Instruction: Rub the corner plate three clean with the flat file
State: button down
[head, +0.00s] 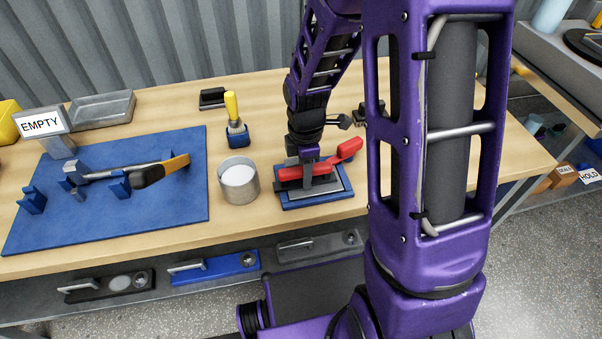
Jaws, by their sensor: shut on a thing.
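My gripper (308,158) points down at the bench and is shut on a red tool (347,150), which I take for the flat file. Its red body lies slanted, rising to the right. The tool is over a grey plate (325,188) in a blue fixture (289,202), which I take for corner plate three; no number is readable. The tool looks very close to the plate, but I cannot tell whether it touches. The fingertips and much of the plate's surface are hidden by the tool and my wrist.
A metal can with white contents (240,190) and a yellow-handled brush (233,107) stand just left. A blue mat (180,205) holds a long tool (150,172) in blue rests, beside an EMPTY sign (41,122). A grey tray (103,108) is behind. My arm hides the bench's right part.

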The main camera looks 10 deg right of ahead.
notch_tip(320, 180, up, 7)
jog(key=p, duration=0.6)
dwell(0.3)
dwell(0.4)
jog(key=w+m, duration=0.1)
jog(key=m, duration=0.3)
jog(key=w+m, duration=0.1)
jog(key=m, duration=0.3)
jog(key=w+d+m, duration=0.1)
jog(key=m, duration=0.2)
jog(key=shift+d+f+m, duration=0.1)
jog(key=shift+f+m, duration=0.25)
jog(key=shift+m, duration=0.05)
jog(key=m, duration=0.2)
jog(key=w+m, duration=0.1)
jog(key=m, duration=0.3)
jog(key=shift+w+d+f, duration=0.2)
jog(key=shift+w+d, duration=0.05)
jog(key=shift+d, duration=0.1)
